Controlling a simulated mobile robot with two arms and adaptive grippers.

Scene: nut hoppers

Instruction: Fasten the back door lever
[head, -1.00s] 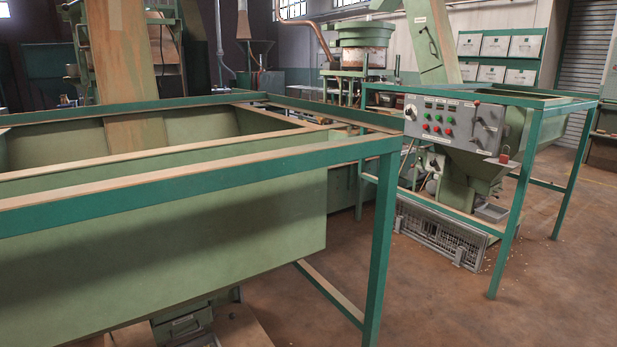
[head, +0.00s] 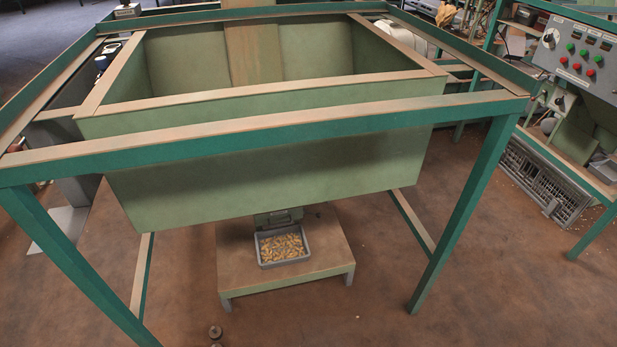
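No lever that I can identify as the back door lever shows in the head view. A large pale green hopper (head: 280,180) hangs in a green frame (head: 290,128) in the middle. Under it, a small green outlet (head: 278,218) sits just behind a grey tray (head: 283,262) holding many nuts. The hopper's far outer side is hidden. The grey control panel (head: 580,58) is at the upper right, cut off by the picture edge. Neither of my grippers is in view.
The tray stands on a low platform (head: 290,285) between the frame legs. Two small round dark objects (head: 215,332) show at the bottom edge. A grey crate (head: 545,178) lies under the right machine. Brown floor (head: 400,325) is clear in front and to the right.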

